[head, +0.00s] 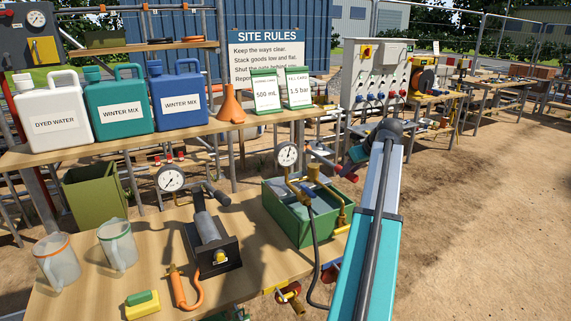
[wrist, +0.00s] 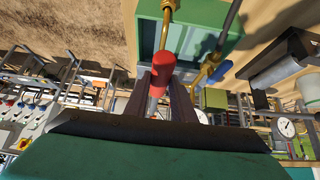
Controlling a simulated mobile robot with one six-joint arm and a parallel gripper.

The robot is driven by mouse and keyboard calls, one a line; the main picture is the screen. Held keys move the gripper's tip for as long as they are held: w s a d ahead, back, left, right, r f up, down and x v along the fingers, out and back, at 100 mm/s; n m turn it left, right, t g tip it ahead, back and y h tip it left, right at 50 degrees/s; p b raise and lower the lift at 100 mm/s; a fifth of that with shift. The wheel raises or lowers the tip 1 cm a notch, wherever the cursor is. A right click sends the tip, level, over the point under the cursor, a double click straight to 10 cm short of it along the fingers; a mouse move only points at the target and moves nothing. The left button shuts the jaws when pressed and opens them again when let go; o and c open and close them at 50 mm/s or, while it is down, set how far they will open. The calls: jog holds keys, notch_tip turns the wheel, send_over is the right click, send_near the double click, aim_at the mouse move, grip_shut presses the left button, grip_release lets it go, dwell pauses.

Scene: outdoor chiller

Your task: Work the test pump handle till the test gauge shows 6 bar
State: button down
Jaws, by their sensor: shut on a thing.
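The test pump is a green open-topped tank (head: 290,222) with brass pipework on the bench, right of centre. Its round white gauge (head: 287,154) stands above the tank; the dial is too small to read. The pump handle has a red grip (wrist: 163,70), seen between the dark jaws of my gripper (wrist: 160,98) in the wrist view. My gripper (head: 347,168) is shut on this handle beside the tank's right end. In the head view, my arm hides part of the handle. The green tank (wrist: 198,22) also shows at the top of the wrist view.
A grey-cylinder hand pump (head: 210,232) with its own gauge (head: 170,178) stands left of the tank. Two jugs (head: 118,246) stand on the bench's left. A black hose (head: 315,262) hangs over the front edge. Labelled cans (head: 120,105) line the shelf behind. Sandy ground lies right.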

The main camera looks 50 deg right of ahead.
jog(key=f+t+b, duration=0.1)
jog(key=f+b, duration=0.1)
jog(key=f+t+b, duration=0.1)
jog(key=f+b, duration=0.2)
jog(key=shift+w+h, duration=0.2)
jog(key=shift+h, duration=0.1)
jog(key=c, duration=1.4)
grip_release()
jog(key=shift+w+f, duration=0.1)
jog(key=o, duration=0.5)
jog(key=shift+c, duration=0.2)
jog(key=shift+s, duration=0.2)
